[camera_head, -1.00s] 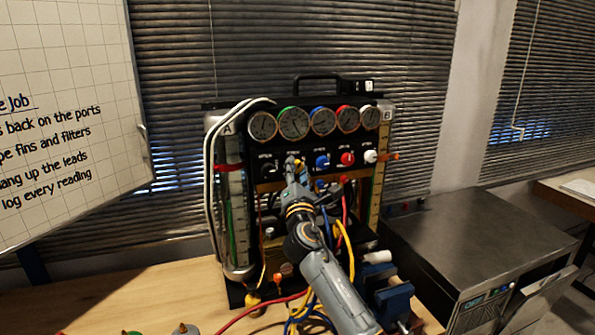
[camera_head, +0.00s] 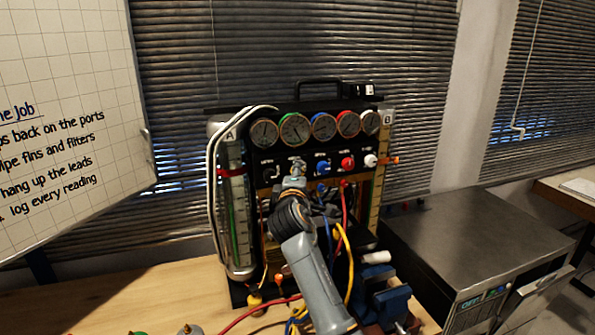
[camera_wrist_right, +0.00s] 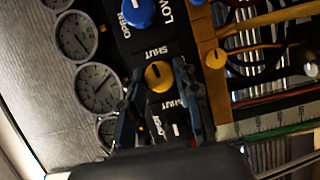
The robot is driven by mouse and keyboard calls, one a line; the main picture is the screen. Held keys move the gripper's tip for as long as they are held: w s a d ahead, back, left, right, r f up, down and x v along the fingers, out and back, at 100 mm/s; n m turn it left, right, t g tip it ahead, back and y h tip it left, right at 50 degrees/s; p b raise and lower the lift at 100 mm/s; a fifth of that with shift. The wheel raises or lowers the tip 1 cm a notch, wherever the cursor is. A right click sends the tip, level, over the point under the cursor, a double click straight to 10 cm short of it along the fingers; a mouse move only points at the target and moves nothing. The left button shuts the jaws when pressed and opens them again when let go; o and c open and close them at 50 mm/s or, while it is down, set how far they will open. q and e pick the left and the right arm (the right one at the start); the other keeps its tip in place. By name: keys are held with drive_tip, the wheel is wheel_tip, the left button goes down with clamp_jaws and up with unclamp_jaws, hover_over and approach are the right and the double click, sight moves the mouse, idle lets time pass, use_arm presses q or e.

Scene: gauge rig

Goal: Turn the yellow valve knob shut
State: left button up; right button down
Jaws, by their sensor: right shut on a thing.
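In the head view my right gripper (camera_head: 296,168) reaches the knob row below the gauges and hides the yellow knob. The exact angle of the knob's mark is hard to tell. My left gripper is not in view.
Coloured hoses hang below. A blue vise (camera_head: 391,303) and metal box (camera_head: 475,240) stand to the right.

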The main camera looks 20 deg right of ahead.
drive_tip(key=shift+m+p, duration=0.3)
drive_tip(key=shift+m, duration=0.3)
drive_tip(key=shift+y, duration=0.3)
drive_tip(key=c, duration=1)
unclamp_jaws()
drive_tip(key=shift+s, duration=0.15)
drive_tip(key=v, duration=1.1)
drive_tip(key=shift+s+a+r, duration=0.2)
drive_tip(key=shift+s+a, duration=0.1)
